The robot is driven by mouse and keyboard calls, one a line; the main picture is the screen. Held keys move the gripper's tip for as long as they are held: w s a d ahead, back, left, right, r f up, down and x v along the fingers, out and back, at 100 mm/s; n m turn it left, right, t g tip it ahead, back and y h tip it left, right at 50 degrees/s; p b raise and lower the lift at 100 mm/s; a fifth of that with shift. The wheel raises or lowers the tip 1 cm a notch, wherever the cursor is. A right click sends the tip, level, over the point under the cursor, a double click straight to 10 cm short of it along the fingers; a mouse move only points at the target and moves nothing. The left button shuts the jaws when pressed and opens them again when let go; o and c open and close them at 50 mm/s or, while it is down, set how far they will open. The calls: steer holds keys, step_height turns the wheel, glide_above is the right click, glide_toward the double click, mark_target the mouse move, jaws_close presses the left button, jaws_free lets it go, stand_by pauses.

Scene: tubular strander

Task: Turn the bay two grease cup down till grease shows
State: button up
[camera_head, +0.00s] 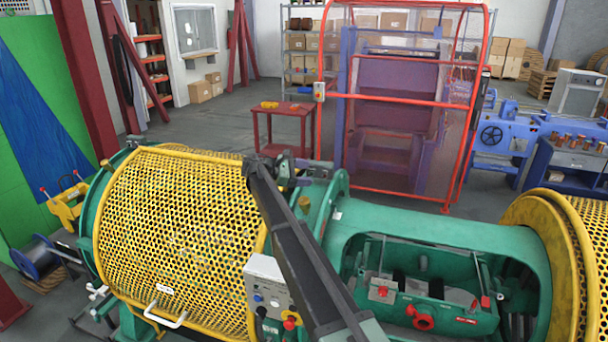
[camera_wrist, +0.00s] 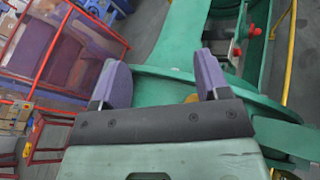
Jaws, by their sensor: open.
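My gripper (camera_wrist: 162,76) is open, its two purple fingers wide apart and pointing at the green machine frame (camera_wrist: 150,75) in the wrist view. A small yellow-brass piece (camera_wrist: 191,99) shows low beside the right finger, mostly hidden by the gripper body; I cannot tell whether it is a grease cup. In the head view my gripper (camera_head: 289,172) is over the green frame, right of the yellow mesh guard, small and partly hidden by my arm. No grease cup can be made out for certain in the head view, and no grease shows.
A yellow mesh guard (camera_head: 180,235) stands at left. An open green bay (camera_head: 430,280) with red fittings lies at right. A grey control box (camera_head: 268,285) sits beside my arm. A red-framed cage (camera_head: 400,100) and a red table (camera_head: 285,125) stand behind.

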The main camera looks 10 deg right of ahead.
step_height(320, 180, up, 9)
steer(key=p, duration=0.7)
steer(key=shift+r, duration=0.15)
